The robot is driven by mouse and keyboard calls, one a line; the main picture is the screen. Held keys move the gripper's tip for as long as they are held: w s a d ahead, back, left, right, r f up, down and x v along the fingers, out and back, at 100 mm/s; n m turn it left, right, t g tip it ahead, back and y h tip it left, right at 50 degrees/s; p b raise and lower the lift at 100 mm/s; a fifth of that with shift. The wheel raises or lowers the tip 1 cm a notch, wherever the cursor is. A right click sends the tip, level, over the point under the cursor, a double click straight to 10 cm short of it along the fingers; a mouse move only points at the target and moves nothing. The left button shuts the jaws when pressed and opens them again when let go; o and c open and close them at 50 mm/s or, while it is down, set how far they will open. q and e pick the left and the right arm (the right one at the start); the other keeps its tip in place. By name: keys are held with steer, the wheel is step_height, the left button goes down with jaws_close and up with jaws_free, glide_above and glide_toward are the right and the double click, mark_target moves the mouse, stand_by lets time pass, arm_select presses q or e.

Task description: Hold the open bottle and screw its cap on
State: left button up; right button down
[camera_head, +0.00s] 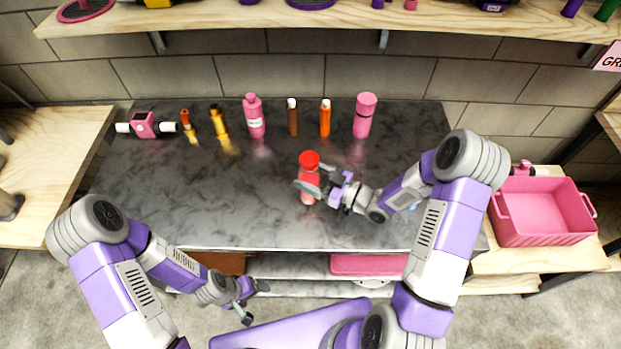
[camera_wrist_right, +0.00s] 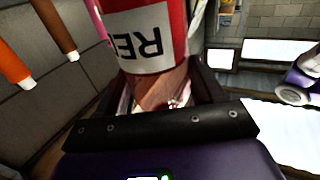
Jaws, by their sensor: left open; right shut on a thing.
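I cannot tell whether that top is a separate cap. My right gripper (camera_head: 318,181) reaches in from the right and is shut on the bottle below its top. In the right wrist view the red bottle (camera_wrist_right: 146,22) shows a white label with upside-down letters, and the right gripper's dark fingers (camera_wrist_right: 165,95) are on both sides of it. My left gripper (camera_head: 255,302) is open and empty, low in front of the counter's front edge. No loose cap is clearly visible.
Along the counter's back stand a pink device (camera_head: 145,125), small orange and gold bottles (camera_head: 220,122), a pink bottle (camera_head: 254,116), brown (camera_head: 292,118) and orange (camera_head: 325,119) tubes, and a pink cylinder (camera_head: 364,117). A pink bin (camera_head: 540,212) sits right. The counter's left front is clear.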

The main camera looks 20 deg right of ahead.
steer(key=shift+w+f, duration=0.1)
steer(key=shift+f, duration=0.6)
steer(key=shift+r, duration=0.1)
steer(key=c, duration=0.6)
jaws_free()
steer(key=shift+f, duration=0.3)
steer(key=o, duration=0.5)
steer(key=shift+r, duration=0.1)
steer(key=shift+c, duration=0.2)
